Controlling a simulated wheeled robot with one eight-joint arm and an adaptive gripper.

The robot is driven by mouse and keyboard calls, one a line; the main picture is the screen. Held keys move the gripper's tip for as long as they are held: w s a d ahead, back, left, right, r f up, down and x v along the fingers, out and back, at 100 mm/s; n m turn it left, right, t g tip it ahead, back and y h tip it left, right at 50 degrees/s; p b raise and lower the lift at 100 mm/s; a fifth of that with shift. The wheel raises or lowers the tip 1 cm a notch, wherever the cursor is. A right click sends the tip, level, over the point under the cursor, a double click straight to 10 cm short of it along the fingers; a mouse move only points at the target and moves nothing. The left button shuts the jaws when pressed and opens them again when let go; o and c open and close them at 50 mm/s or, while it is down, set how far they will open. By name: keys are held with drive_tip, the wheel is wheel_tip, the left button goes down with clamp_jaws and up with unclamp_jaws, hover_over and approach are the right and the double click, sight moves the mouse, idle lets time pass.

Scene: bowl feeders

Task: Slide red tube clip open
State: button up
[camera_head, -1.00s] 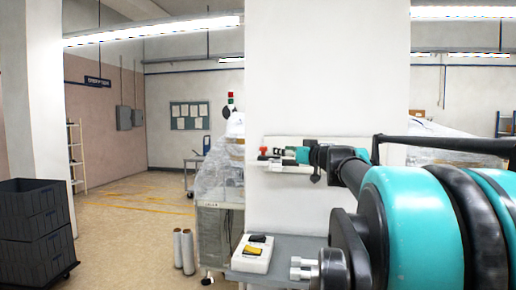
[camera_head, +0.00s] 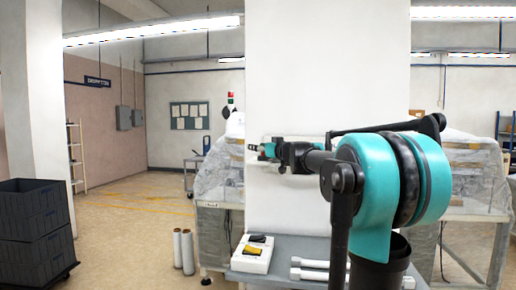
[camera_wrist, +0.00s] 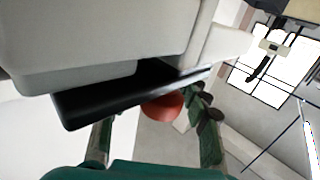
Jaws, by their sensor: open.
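The red tube clip shows in the wrist view as a rounded red piece (camera_wrist: 163,107) under a black bar (camera_wrist: 120,97); its upper part is hidden. My gripper (camera_wrist: 155,135) is open, with one dark finger on each side of the red piece. I cannot tell whether either finger touches it. In the head view my gripper (camera_head: 259,149) is small, pointing left in front of the white pillar, at the pale wall-mounted fixture (camera_head: 254,139). The red piece is too small there to make out clearly.
Pale grey housings (camera_wrist: 90,40) fill the upper left of the wrist view, close to my fingers. Below my arm, a grey table (camera_head: 285,248) holds a white box (camera_head: 252,256) with black and yellow parts, and pale rods (camera_head: 312,268). Black crates (camera_head: 35,220) stand at left.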

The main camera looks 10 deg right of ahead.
drive_tip(key=shift+w+a, duration=0.1)
drive_tip(key=shift+c, duration=0.5)
clamp_jaws()
